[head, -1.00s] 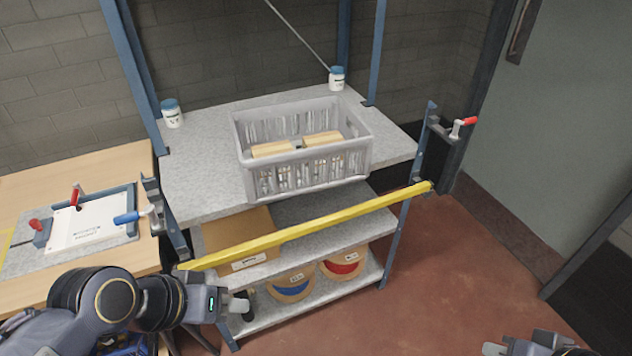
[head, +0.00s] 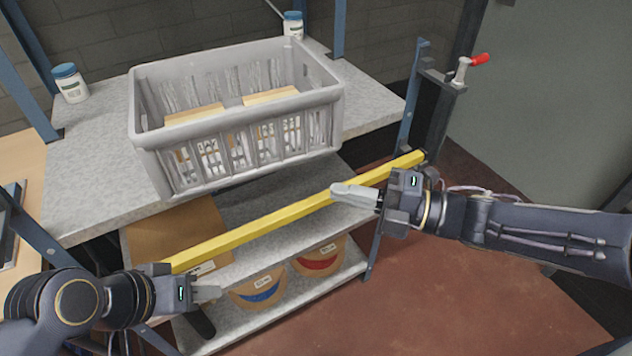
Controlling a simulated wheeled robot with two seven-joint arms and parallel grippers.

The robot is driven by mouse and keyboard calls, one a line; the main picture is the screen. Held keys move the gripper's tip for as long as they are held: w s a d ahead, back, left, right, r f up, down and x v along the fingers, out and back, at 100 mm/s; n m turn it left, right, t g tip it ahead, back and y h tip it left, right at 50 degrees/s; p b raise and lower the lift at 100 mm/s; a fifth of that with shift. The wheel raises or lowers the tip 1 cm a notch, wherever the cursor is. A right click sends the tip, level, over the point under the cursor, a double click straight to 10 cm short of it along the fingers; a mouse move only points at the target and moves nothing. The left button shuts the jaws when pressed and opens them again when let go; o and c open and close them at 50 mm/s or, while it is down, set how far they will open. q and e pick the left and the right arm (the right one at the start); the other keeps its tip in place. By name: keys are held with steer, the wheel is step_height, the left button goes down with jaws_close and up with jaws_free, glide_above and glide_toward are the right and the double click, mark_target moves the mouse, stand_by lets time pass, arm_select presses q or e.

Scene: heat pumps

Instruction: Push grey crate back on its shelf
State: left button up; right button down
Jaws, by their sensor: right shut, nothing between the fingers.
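The grey crate (head: 235,100) is a slatted open-top box on the upper grey shelf (head: 85,185). Its front side reaches to the shelf's front edge and appears to overhang it. Pale wooden blocks (head: 270,95) lie inside it. My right gripper (head: 347,193) is shut and empty, below and in front of the crate's right part, overlapping the yellow bar in the picture; I cannot tell whether it touches the bar. My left gripper (head: 207,293) is low at the left, below the bar and apart from the crate; its finger gap is unclear.
A yellow bar (head: 270,224) runs across the rack's front, below the upper shelf. A red-handled clamp (head: 465,68) is at the right post. A cardboard box (head: 160,232) and spools (head: 318,262) sit lower.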

glide_toward(263, 161)
steer(key=s+a, duration=0.3)
steer(key=w+a, duration=0.2)
steer(key=w, duration=0.1)
steer(key=shift+a, duration=0.3)
arm_select(q)
steer(key=shift+f, duration=0.3)
arm_select(e)
steer(key=shift+w+a, duration=0.25)
steer(key=shift+w, duration=0.15)
